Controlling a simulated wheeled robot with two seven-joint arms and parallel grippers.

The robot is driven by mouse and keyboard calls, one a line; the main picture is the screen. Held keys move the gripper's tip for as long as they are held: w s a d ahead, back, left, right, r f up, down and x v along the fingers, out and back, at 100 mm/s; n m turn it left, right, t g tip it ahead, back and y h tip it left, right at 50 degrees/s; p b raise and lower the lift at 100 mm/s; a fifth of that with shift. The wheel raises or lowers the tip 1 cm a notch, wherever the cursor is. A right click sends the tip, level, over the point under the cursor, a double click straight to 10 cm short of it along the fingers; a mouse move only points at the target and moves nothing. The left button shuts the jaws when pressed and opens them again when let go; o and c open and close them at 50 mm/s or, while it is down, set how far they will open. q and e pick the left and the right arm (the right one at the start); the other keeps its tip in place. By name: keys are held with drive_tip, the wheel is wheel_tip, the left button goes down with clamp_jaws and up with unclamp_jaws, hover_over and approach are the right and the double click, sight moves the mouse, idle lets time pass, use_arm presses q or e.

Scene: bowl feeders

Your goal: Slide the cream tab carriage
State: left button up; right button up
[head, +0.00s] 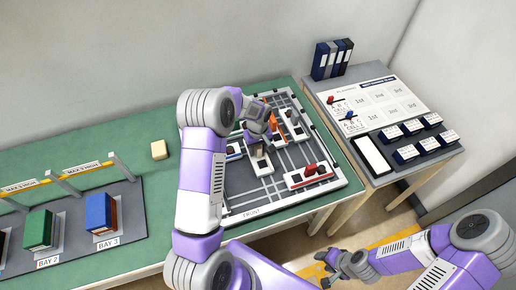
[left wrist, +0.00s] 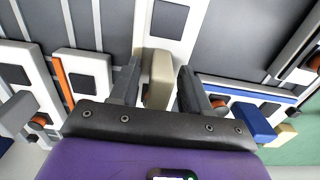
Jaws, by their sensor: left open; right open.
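The cream tab (left wrist: 158,80) stands up from a white carriage with dark square patches, seen in the left wrist view. My left gripper (left wrist: 160,88) is open, with one finger on each side of the tab; I cannot tell whether either touches it. In the head view my left gripper (head: 259,142) is low over the white-framed board (head: 243,207), and the arm partly hides the board's left side. My right gripper (head: 338,268) is open and empty, at the lower right, away from the board.
Other carriages sit close by, one with a red tab (head: 310,169), one with an orange part (head: 273,120). A blue tab (left wrist: 252,122) is right of my fingers. A loose cream block (head: 159,150) lies on the green table (head: 150,190). A side desk (head: 375,172) stands right.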

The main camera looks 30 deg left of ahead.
use_arm(q)
drive_tip(key=shift+c, duration=0.2)
clamp_jaws()
drive_tip(key=s+d, duration=0.2)
drive_tip(key=s+d+b, duration=0.1)
drive_tip(key=s+d, duration=0.1)
drive_tip(key=d, duration=0.1)
drive_tip(key=s+d, duration=0.2)
drive_tip(key=shift+s+d+b, duration=0.1)
drive_tip(key=shift+d+b, duration=0.15)
drive_tip(key=shift+b, duration=0.1)
drive_tip(key=shift+s+d, duration=0.25)
use_arm(e)
drive_tip(key=shift+s+f, duration=0.5)
drive_tip(key=shift+f, duration=0.4)
use_arm(q)
drive_tip(key=shift+o, duration=0.2)
unclamp_jaws()
drive_tip(key=shift+d, duration=0.1)
